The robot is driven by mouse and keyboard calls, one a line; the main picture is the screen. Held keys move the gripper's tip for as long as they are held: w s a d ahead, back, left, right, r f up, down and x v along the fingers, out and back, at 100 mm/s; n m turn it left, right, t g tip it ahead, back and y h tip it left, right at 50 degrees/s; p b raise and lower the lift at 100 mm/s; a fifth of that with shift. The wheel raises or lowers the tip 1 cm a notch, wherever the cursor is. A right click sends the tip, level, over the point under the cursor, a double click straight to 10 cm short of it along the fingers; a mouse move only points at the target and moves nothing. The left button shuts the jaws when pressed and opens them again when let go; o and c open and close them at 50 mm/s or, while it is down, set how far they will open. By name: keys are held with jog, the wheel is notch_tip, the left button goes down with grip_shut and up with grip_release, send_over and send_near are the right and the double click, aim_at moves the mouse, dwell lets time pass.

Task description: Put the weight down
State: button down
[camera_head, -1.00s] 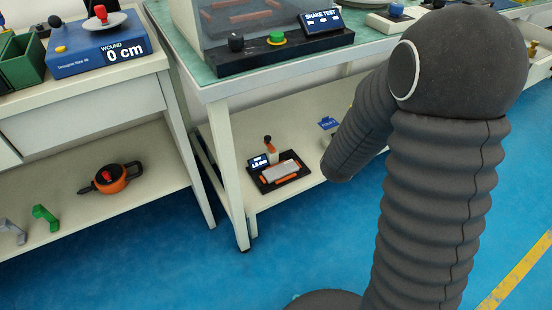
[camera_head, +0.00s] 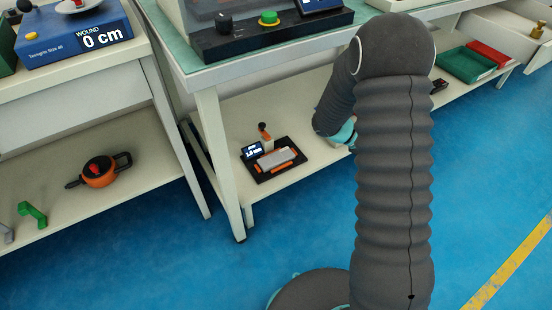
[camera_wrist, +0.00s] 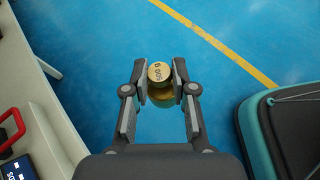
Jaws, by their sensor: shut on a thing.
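In the wrist view, my gripper (camera_wrist: 160,88) is shut on a brass weight (camera_wrist: 159,73). The weight is round, with a knob top marked with dark characters that appear to read 500 g. It sits between the two fingertips, with blue floor seen beneath and around it. In the head view, my gripper and the held weight are hidden behind my arm.
The lower shelf (camera_head: 213,133) carries a black fixture (camera_head: 262,175) with an orange-edged grey block. An orange round tool (camera_head: 99,170) lies on the left bench's shelf. A drawer at the right holds another brass piece (camera_head: 537,30). The floor (camera_head: 300,225) is open.

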jog(key=s+f+m+g+y, duration=0.3)
jog(key=s+f+m+g, duration=0.15)
jog(key=m+g, duration=0.25)
jog(key=s+a+f+m+g+y+b, duration=0.2)
jog(key=a+f+m+g+y, duration=0.15)
jog(key=a+m+y, duration=1)
jog(key=w+a+r+m+t+y, duration=0.3)
jog(key=w+a+m+t+y, duration=0.1)
jog(key=w+m+t, duration=0.6)
jog(key=w+a+r+m+t+y, duration=0.35)
jog(key=w+m+t, duration=0.25)
jog(key=w+m, duration=0.45)
jog(key=n+b, duration=0.1)
jog(key=b, duration=0.1)
send_over(279, 158)
notch_tip(279, 158, down, 7)
jog(key=shift+y, duration=0.4)
jog(key=shift+f, duration=2.15)
